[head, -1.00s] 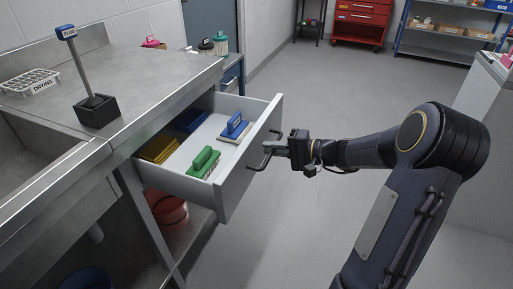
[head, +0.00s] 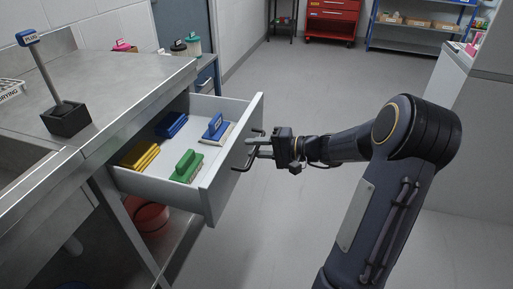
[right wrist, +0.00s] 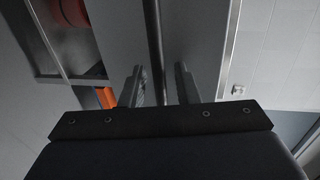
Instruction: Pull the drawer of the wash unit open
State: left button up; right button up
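The drawer (head: 234,163) of the steel wash unit (head: 150,78) stands pulled well out. Inside lie a green-handled brush (head: 186,166), a blue-handled brush (head: 215,128), a yellow item (head: 140,154) and another blue item (head: 171,124). A dark bar handle (head: 237,168) is on the drawer front. My right gripper (head: 259,143) is at the handle. In the right wrist view, the fingers (right wrist: 161,85) are apart, with the handle bar (right wrist: 154,45) between them and gaps visible beside it. My left gripper is not in view.
A plug post (head: 66,118) stands on the counter beside the sink. A red bucket (head: 150,217) is under the drawer. Open floor (head: 300,85) lies behind my right arm. A red tool cabinet (head: 332,18) and shelving (head: 420,30) stand at the back.

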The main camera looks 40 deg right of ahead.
jog(key=p+v, duration=0.1)
jog(key=v, duration=0.7)
dwell(0.4)
jog(key=s+a+r+n+g, duration=0.2)
jog(key=s+a+n+g, duration=0.15)
jog(key=a, duration=0.75)
jog(key=s+a+f+n+g+h, duration=0.1)
jog(key=s+a+f+n+h, duration=0.15)
jog(key=s+a, duration=0.4)
jog(key=s+a+f+n+g+h, duration=0.1)
jog(key=s+a+n+g+h, duration=0.2)
jog(key=s, duration=0.6)
notch_tip(320, 180, up, 25)
jog(key=p, duration=2.5)
jog(key=shift+a+t, duration=0.25)
jog(key=shift+t, duration=0.2)
